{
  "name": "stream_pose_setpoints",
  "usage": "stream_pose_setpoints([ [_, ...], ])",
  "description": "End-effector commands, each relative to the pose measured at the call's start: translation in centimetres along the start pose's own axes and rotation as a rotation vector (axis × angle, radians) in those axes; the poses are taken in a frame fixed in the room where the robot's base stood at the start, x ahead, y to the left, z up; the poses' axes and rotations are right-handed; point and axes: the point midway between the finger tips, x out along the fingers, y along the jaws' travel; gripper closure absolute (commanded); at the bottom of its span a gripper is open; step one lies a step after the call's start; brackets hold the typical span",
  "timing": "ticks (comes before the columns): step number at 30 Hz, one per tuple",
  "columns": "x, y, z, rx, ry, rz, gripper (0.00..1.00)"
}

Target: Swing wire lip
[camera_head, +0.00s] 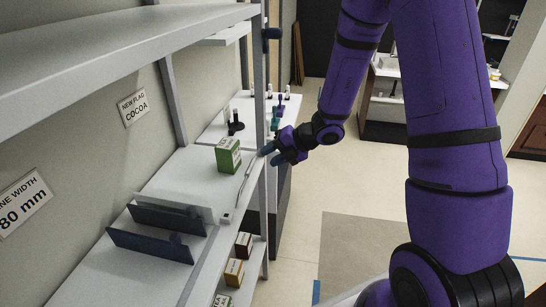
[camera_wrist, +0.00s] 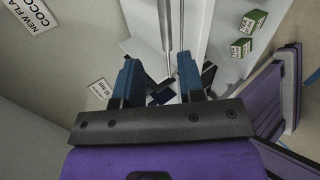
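A thin pale wire lip (camera_head: 244,184) runs along the front edge of the upper shelf (camera_head: 182,178) in the head view, with a small white block at its near end. My gripper (camera_head: 271,154) is at the shelf's front edge near the far end of the wire. In the wrist view, my gripper (camera_wrist: 160,82) has its two blue fingers apart, with no object clearly held between them. A pale upright bar shows beyond the fingertips; I cannot tell if it is the wire or a post. Contact with the wire cannot be told.
A green box (camera_head: 228,154) stands on the shelf behind the wire. Dark dividers (camera_head: 149,246) stand nearer. Several small boxes, including a brown one (camera_head: 234,272), sit on a lower shelf. A grey post (camera_head: 259,75) rises beside my gripper. Open floor (camera_head: 345,190) lies to the right.

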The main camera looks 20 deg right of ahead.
Motion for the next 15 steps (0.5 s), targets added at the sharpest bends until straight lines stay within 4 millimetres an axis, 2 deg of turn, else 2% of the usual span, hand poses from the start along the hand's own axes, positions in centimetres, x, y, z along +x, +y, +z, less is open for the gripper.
stream_pose_setpoints([
  [3, 0.5, -0.7, 0.3, 0.066, -0.012, -0.002, 0.64],
  [8, 1.3, -0.9, 0.4, 0.079, -0.014, -0.002, 0.64],
  [15, 4.1, -0.8, 0.4, 0.075, -0.013, -0.002, 0.64],
])
